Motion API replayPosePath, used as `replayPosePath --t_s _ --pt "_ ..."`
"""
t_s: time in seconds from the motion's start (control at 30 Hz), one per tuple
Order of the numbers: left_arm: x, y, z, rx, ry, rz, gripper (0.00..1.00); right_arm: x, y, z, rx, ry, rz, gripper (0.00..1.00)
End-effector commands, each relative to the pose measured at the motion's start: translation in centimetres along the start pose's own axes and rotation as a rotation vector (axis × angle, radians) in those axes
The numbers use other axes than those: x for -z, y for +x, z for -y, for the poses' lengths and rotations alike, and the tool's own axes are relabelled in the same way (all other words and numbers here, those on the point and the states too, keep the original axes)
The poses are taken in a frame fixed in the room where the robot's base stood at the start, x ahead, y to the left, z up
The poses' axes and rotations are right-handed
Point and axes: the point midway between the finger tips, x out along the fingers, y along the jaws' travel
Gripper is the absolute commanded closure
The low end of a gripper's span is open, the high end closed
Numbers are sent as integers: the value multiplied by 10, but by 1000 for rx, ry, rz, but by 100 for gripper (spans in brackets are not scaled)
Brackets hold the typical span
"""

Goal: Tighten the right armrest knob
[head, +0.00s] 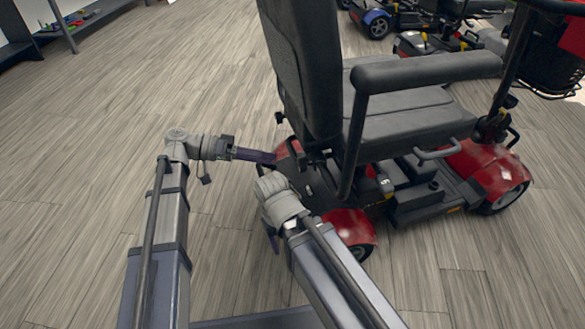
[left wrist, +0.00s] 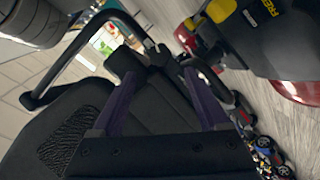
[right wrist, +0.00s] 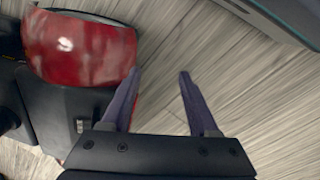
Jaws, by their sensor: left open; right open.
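The scooter's right armrest (head: 430,68) is the near one in the head view, on a bent black tube (head: 354,145). In the left wrist view the tube (left wrist: 75,42) runs down to a dark bracket, where a small black knob (left wrist: 157,54) shows just past the fingertips. My left gripper (head: 276,158) is open behind the seat, pointing at the scooter's rear; its fingers (left wrist: 160,78) lie either side of the bracket area. Contact cannot be told. My right gripper (right wrist: 160,75) is open and empty over the floor, beside a red rear fender (right wrist: 75,48); in the head view it is mostly hidden.
The seat back (head: 305,65) rises close to my left gripper. The red rear body (head: 345,225) and a wheel are close to my right arm. Other scooters (head: 430,42) stand at the back. A shelf (head: 85,20) is at the far left. Floor at left is clear.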

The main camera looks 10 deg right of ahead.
Motion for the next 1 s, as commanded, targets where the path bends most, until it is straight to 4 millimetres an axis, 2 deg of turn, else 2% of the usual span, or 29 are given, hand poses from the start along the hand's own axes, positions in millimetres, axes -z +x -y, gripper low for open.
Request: replayPosePath --t_s 0.13,0.4,0.6,1.0 --pt "-1 11 0 1 1 2 22 0 3 0 0 0 0 39" --pt "-2 53 1 1 1 3 22 1 13 1 0 0 0 39" --pt "-1 73 0 1 2 3 22 1 17 2 0 0 0 39" --pt "0 78 0 2 1 2 24 1 17 2 0 0 0 39"
